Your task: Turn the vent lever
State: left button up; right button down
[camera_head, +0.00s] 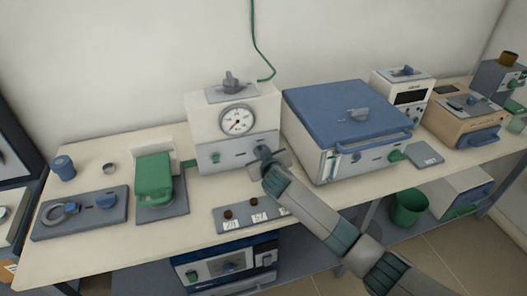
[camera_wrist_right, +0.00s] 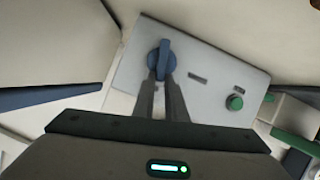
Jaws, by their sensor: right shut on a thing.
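A white unit with a round dial gauge (camera_head: 237,120) stands at the middle of the bench. Its grey front panel (camera_head: 236,150) has a green button on the left. My right gripper (camera_head: 264,153) is at the right part of this panel. In the right wrist view, a blue lever-like knob (camera_wrist_right: 161,58) sits on the panel (camera_wrist_right: 197,92), its bar roughly upright in the picture. The tips of my right gripper (camera_wrist_right: 162,80) are shut on this knob. In the head view the gripper hides the knob. I cannot read its label. My left gripper is not in view.
A blue-lidded box (camera_head: 335,112) stands close to the right of the gauge unit. A green lever-like device (camera_head: 154,178) on a grey base is at the left. A low plate with knobs (camera_head: 232,221) lies in front, below my right arm.

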jog(key=shift+s+a+f+n+t+h+b, duration=0.1)
jog(key=shift+a+f+n+t+h+b, duration=0.15)
jog(key=shift+n+h+b, duration=0.35)
jog(key=shift+s+a+f+n+t+h+b, duration=0.15)
jog(key=shift+a+n+t+h, duration=0.15)
jog(key=shift+n, duration=0.5)
jog(key=c, duration=1.8)
grip_release()
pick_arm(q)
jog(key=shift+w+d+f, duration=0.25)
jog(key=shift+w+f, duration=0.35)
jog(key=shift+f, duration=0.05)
pick_arm(e)
jog(key=shift+s+r, duration=0.1)
